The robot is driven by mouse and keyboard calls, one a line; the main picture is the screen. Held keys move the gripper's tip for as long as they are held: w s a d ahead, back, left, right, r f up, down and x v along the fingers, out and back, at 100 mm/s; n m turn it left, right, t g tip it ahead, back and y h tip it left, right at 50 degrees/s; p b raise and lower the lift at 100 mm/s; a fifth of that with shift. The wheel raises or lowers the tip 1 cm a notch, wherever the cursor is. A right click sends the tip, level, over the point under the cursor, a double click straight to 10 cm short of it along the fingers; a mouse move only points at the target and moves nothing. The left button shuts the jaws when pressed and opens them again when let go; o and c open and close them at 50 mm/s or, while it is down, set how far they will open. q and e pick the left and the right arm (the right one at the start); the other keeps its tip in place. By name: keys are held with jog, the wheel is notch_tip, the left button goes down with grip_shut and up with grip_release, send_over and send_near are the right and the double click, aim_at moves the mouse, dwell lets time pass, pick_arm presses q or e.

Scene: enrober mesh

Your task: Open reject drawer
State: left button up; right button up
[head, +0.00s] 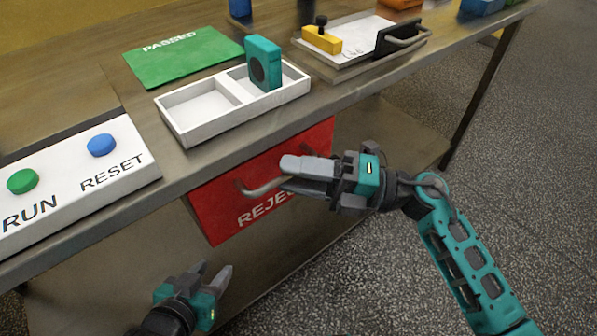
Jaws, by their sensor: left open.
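The red reject drawer (222,220) sits under the bench top, with white lettering partly hidden by my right gripper. A metal bar handle (258,189) crosses its front. My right gripper (286,175) is at the right part of this handle, its fingers pointing left and overlapping the bar. The fingers look close together, but whether they are clamped on the bar is hidden. The drawer front looks close under the bench edge; I cannot tell if it is slightly out. My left gripper (223,273) is open and empty, low in front of the bench, below the drawer.
On the bench (130,212) are a RUN/RESET button panel (68,178), a green PASSED mat (182,58), a white two-compartment tray (215,127) holding a teal block (263,62), and a tray with a black-handled piece (402,38). The floor at right is clear.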

grip_shut()
dwell(0.4)
